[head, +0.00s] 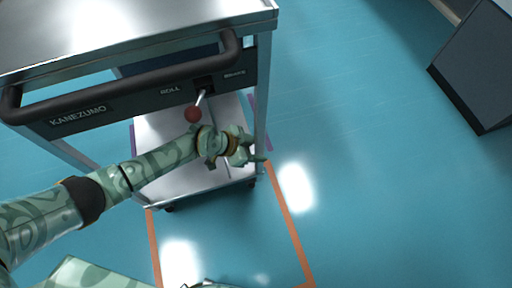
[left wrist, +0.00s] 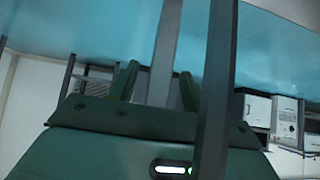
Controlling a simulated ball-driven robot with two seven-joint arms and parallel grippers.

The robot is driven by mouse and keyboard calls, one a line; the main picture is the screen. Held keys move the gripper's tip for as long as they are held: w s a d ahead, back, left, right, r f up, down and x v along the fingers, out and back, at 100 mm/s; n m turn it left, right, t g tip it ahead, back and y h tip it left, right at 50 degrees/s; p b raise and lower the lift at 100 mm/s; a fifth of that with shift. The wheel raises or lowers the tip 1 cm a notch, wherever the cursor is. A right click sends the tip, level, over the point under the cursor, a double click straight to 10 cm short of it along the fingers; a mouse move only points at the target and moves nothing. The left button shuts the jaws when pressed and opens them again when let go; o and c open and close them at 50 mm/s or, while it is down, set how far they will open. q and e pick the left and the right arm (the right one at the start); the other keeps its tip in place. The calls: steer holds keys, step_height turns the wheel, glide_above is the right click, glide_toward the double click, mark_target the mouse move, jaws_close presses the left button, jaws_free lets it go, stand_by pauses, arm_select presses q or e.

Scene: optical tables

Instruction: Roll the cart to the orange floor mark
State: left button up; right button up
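The cart has a steel top (head: 130,35), a black push handle (head: 130,78) and a pale lower shelf (head: 195,185). Its front panel reads KANEZUMO, ROLL and BRAKE. A lever with a red knob (head: 193,114) sticks out between the last two words, its knob towards the ROLL side; I cannot tell its setting. Orange floor tape (head: 289,222) runs out from under the cart's near end. My left gripper (head: 250,152) is below the lever, near the right cart post. In the left wrist view its fingers (left wrist: 157,88) are apart, a grey post showing between them. My right gripper is not seen.
Purple tape (head: 268,138) shows on the floor beside the cart. A dark grey box-like object (head: 480,65) stands at the upper right. The blue floor between it and the cart is clear. White cabinets (left wrist: 257,112) show in the left wrist view.

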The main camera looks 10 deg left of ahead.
arm_select(q)
jaws_close()
stand_by(1.3)
